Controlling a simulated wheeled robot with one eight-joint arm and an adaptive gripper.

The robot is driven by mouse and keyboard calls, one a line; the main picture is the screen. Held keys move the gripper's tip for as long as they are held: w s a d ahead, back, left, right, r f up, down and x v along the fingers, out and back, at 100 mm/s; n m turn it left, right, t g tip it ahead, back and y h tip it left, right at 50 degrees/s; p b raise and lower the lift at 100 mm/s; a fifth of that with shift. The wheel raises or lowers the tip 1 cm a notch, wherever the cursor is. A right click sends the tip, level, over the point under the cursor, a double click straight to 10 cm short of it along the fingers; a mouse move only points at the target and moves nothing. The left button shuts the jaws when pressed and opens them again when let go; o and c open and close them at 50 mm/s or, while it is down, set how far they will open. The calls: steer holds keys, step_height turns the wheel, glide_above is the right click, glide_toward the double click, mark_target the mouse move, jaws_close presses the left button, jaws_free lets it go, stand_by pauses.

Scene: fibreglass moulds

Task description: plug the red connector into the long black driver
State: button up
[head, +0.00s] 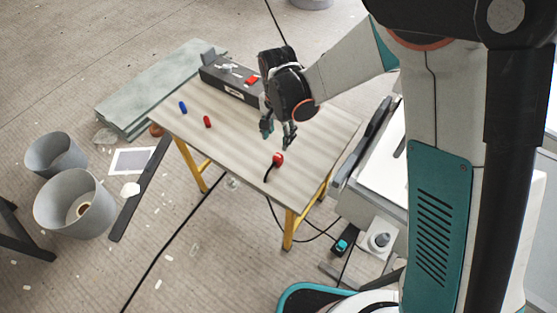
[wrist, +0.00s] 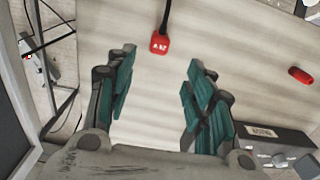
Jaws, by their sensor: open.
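The red connector (head: 278,159) lies on the table near its front right edge, with a black cable trailing off that edge. In the wrist view the red connector (wrist: 159,44) has a white label and lies beyond my fingertips, roughly centred between them. My gripper (head: 278,134) is open and empty above the table, just behind the connector. Its two teal fingers frame bare tabletop in the wrist view (wrist: 162,78). The long black driver (head: 228,84) lies along the table's back edge, partly hidden by my gripper. It also shows at the lower right of the wrist view (wrist: 285,138).
A blue piece (head: 183,107) and a red piece (head: 207,122) lie on the left of the wooden table (head: 225,145). A small red part (head: 252,79) sits on the driver. A white-topped unit (head: 385,150) stands close to the table's right side. The table's middle is clear.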

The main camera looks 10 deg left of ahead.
mark_target(278, 156)
step_height(278, 156, down, 7)
steer(key=shift+f+b, duration=0.1)
steer(key=shift+b, duration=1)
step_height(278, 156, down, 5)
steer(key=b, duration=0.3)
steer(key=shift+s+f, duration=0.1)
steer(key=shift+f, duration=0.05)
steer(key=c, duration=1.1)
